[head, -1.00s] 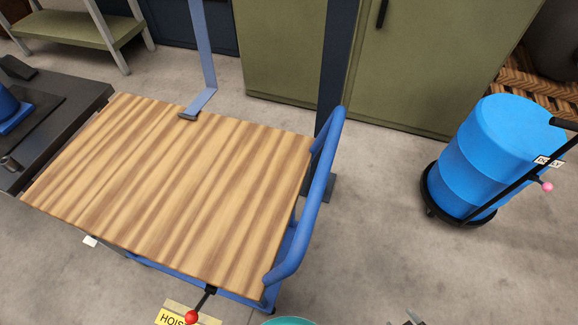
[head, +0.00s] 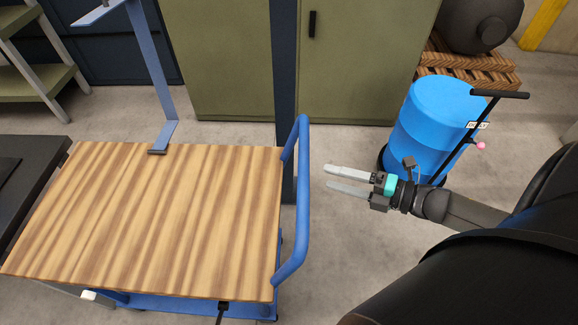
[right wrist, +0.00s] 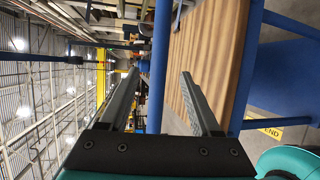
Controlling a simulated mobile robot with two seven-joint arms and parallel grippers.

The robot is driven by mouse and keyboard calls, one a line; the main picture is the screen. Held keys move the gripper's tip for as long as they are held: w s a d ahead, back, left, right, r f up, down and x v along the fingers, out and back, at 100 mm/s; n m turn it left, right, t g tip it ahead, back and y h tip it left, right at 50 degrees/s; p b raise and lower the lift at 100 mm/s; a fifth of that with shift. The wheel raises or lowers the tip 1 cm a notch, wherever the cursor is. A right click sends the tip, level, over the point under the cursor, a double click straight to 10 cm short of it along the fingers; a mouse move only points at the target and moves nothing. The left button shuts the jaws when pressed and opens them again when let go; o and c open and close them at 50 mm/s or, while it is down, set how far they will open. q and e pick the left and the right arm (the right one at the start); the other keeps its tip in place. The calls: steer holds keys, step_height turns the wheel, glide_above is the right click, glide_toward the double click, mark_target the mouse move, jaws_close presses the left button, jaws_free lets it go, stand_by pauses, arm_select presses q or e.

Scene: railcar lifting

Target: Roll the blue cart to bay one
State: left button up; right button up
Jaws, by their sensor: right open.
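The blue cart has a wood-striped top (head: 150,215) and fills the left half of the head view. Its blue push handle (head: 303,200) rises at the right end. My right gripper (head: 328,177) is open and empty just right of the handle in the head view, fingers pointing left at it with a small gap. In the right wrist view the open fingers (right wrist: 160,75) show with the blue handle bar (right wrist: 157,55) between them in the picture and the wooden top (right wrist: 212,50) beside it. My left gripper is out of view. No bay marking is legible.
A blue drum (head: 435,125) on a dolly with a black handle stands right of the cart. A green cabinet (head: 225,60) and a dark post (head: 284,80) stand behind. A dark bench (head: 25,195) is close at left. Grey floor is open between cart and drum.

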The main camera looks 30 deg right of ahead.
steer(key=x, duration=1.1)
steer(key=shift+w, duration=0.2)
steer(key=shift+a+f, duration=0.1)
steer(key=shift+c, duration=0.3)
jaws_close()
stand_by(0.7)
